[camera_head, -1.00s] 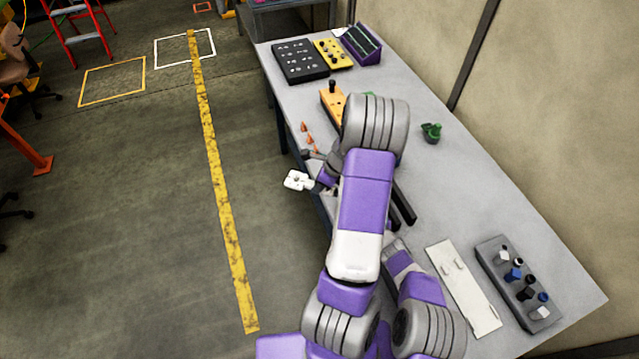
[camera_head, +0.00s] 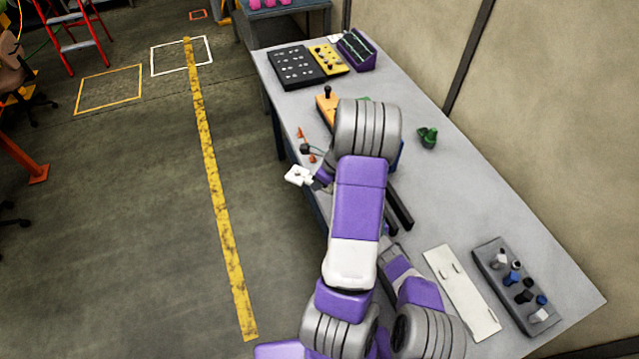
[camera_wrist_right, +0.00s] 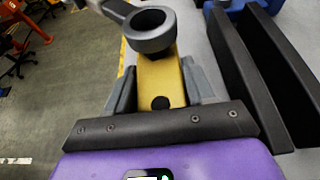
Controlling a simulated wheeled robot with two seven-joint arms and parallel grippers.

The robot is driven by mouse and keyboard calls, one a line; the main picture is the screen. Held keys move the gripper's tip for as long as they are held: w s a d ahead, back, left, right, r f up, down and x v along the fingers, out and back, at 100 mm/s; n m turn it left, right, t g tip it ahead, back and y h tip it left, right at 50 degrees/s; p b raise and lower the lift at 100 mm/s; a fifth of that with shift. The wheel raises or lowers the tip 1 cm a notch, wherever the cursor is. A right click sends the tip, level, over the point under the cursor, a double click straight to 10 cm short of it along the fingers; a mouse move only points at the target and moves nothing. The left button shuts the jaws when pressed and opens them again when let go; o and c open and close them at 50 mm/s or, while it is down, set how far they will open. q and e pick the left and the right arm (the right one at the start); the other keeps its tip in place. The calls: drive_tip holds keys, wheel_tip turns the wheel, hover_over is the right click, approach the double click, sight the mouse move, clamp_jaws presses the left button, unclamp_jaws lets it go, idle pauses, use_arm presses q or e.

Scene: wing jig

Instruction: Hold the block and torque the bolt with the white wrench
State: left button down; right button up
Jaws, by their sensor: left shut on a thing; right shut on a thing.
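My left gripper (camera_head: 316,180) is small and partly hidden behind its own arm at the table's left edge. It is shut, with a white piece (camera_head: 298,175) at its end that appears to be part of the white wrench. In the right wrist view, my right gripper (camera_wrist_right: 160,88) is shut on a yellow-brown block (camera_wrist_right: 158,75) with a dark round spot. A grey-looking ring end (camera_wrist_right: 150,28), apparently the wrench's, overlaps the block's far end; its handle runs to the upper left. The bolt is not clearly visible, and I cannot tell whether the ring sits on it.
Two black bars (camera_wrist_right: 245,70) stand close to the right of my right gripper. The grey table (camera_head: 470,205) holds a green part (camera_head: 427,137), a white panel (camera_head: 461,292) and a grey fixture tray (camera_head: 490,262). Open floor lies to the left.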

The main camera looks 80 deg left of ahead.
use_arm(q)
drive_tip(key=shift+r, duration=2.6)
use_arm(e)
drive_tip(key=o, duration=1.4)
drive_tip(key=shift+o, duration=0.2)
drive_tip(key=v, duration=1.2)
